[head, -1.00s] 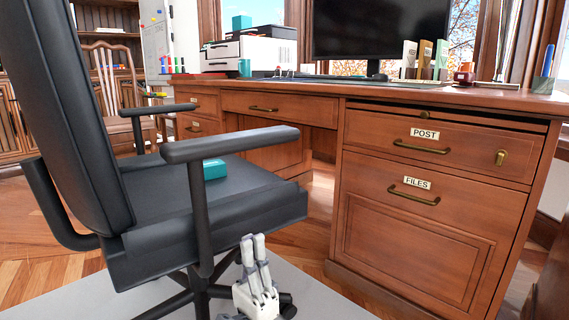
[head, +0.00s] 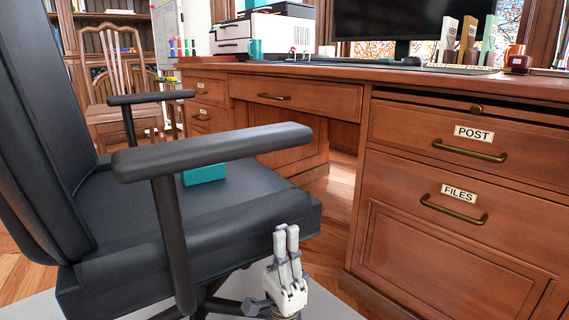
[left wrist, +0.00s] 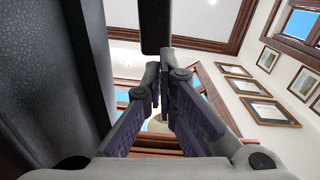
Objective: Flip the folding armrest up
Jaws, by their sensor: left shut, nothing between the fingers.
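The near armrest (head: 215,149) of the black office chair is a dark padded bar lying level on its post. The far armrest (head: 150,97) is level too. My left gripper (head: 286,232) is shut and empty, fingers pointing up, beside the front corner of the chair seat (head: 240,208). It is below the near armrest's front end and apart from it. In the left wrist view, looking up, the armrest's dark underside (left wrist: 155,25) shows beyond the fingertips (left wrist: 163,78). The seat's dark side (left wrist: 55,75) fills the left. My right gripper is not in view.
A wooden desk (head: 455,235) with POST and FILES drawers stands to the right. A teal box (head: 204,174) lies on the seat. A wooden chair (head: 120,80) is behind. Open floor (head: 335,205) separates chair and desk.

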